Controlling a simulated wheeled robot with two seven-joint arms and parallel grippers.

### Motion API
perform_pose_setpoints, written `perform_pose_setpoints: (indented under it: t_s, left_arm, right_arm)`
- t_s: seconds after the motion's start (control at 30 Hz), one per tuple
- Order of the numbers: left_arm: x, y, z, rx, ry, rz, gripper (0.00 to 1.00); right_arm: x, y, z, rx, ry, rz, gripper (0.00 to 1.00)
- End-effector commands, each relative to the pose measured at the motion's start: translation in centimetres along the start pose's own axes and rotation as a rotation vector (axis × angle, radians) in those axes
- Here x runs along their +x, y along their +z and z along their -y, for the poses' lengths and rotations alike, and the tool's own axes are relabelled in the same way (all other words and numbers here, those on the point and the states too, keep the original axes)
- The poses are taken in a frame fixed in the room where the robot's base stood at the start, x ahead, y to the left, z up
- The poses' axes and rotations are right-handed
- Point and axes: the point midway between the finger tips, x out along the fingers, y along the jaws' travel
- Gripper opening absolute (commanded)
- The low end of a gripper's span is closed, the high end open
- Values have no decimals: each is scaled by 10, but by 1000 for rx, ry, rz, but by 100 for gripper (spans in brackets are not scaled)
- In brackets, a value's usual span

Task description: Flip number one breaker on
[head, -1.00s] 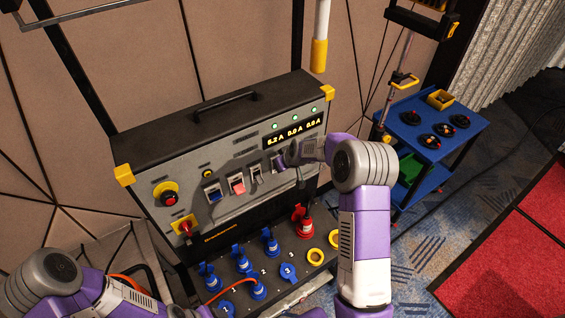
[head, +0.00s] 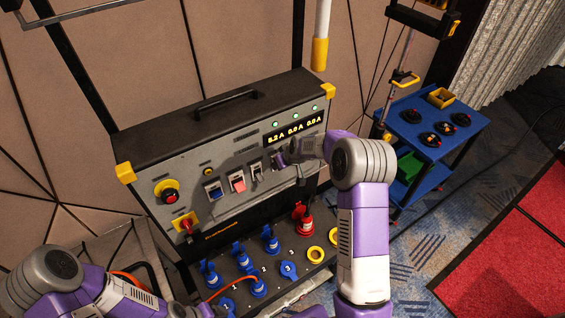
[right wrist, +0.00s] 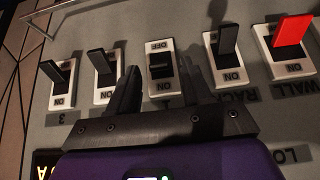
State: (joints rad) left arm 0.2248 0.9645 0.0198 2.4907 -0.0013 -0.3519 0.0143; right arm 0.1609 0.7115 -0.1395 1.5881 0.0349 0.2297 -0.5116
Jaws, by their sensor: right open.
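The breaker panel (head: 240,150) stands against the wall, with a row of toggle switches on its sloped face. In the right wrist view, which shows the panel upside down, a black-levered breaker (right wrist: 161,72) sits between my right gripper's fingers (right wrist: 157,66). Its OFF and ON marks both show, and its lever sits differently from its neighbours'. My left gripper is out of view.
A red WALL switch (right wrist: 288,38) is beside RACK, and a breaker marked 3 (right wrist: 60,82) is at the other end. A red emergency button (head: 169,195) is on the panel's left. Blue plugs (head: 271,243) stand below. A blue cart (head: 408,118) is at right.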

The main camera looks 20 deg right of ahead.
Motion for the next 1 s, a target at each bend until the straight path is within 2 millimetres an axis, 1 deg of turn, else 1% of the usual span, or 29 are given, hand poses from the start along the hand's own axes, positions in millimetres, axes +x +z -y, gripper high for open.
perform_pose_setpoints:
  t_s: [0.13, 0.4, 0.5, 0.6, 0.73, 1.0]
  left_arm:
    - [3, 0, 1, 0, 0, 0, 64]
    - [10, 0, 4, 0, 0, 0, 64]
    - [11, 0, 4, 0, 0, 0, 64]
    - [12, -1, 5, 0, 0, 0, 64]
    - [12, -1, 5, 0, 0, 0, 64]
    - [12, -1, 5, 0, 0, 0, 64]
  right_arm:
    - [-11, -1, 0, -1, 1, -3, 49]
    - [-51, 0, 0, -1, 1, -3, 49]
    - [-64, 0, 0, -1, 1, -2, 49]
    - [-71, 0, 0, 1, 1, -1, 49]
    - [-75, 0, 0, 1, 0, 1, 49]
    - [-75, 0, 0, 0, 0, 1, 49]
